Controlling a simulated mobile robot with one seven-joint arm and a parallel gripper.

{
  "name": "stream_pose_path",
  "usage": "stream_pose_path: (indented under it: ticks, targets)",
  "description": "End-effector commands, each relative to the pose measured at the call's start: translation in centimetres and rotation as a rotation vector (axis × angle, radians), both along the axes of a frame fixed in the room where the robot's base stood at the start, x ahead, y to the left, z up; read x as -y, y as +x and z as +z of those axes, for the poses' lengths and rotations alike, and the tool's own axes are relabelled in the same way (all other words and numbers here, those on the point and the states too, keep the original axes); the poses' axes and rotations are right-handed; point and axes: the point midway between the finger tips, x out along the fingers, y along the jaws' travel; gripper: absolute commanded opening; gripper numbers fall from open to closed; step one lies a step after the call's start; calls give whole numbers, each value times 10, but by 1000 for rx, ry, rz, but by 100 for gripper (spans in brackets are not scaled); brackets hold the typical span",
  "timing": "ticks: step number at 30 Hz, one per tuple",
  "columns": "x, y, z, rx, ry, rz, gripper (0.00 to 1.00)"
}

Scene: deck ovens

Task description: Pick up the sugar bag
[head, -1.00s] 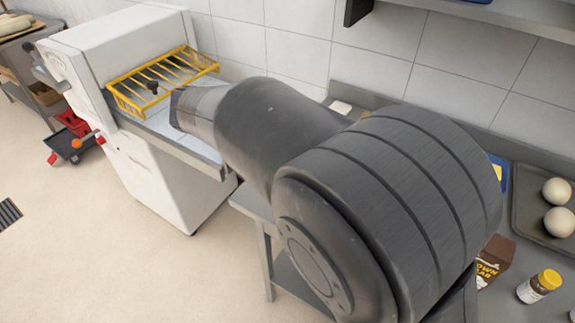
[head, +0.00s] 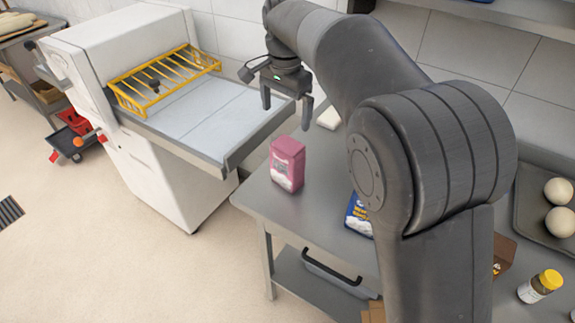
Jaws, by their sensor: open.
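A pink paper bag (head: 287,165) with a white lower label stands upright on the steel table (head: 318,210), near its left end. Its print is too small to read. A blue bag (head: 359,216) with white and yellow lettering is further right, partly hidden behind my arm. A brown packet (head: 503,252) shows beside my arm, mostly hidden. I cannot tell from the print which one is the sugar bag. My gripper (head: 287,112) is open and empty, fingers pointing down, above and apart from the pink bag.
A white machine with a flat bed (head: 205,115) and yellow wire guard (head: 165,78) stands left of the table. A tray (head: 530,215) with dough balls and a yellow-capped jar (head: 540,286) are at the right. A white item (head: 329,118) lies near the wall.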

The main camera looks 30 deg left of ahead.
Motion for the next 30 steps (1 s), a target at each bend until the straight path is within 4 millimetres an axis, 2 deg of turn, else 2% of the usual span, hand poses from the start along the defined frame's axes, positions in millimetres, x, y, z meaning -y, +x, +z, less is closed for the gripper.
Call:
stream_pose_path:
  ticks: [12, 17, 25, 30]
  targets:
    - [1, -1, -60, 0, -3, 4, 100]
    - [1, -1, -71, 1, -2, 4, 100]
    - [8, -3, -108, 0, -4, 4, 100]
    - [8, -3, -120, 2, -1, 5, 100]
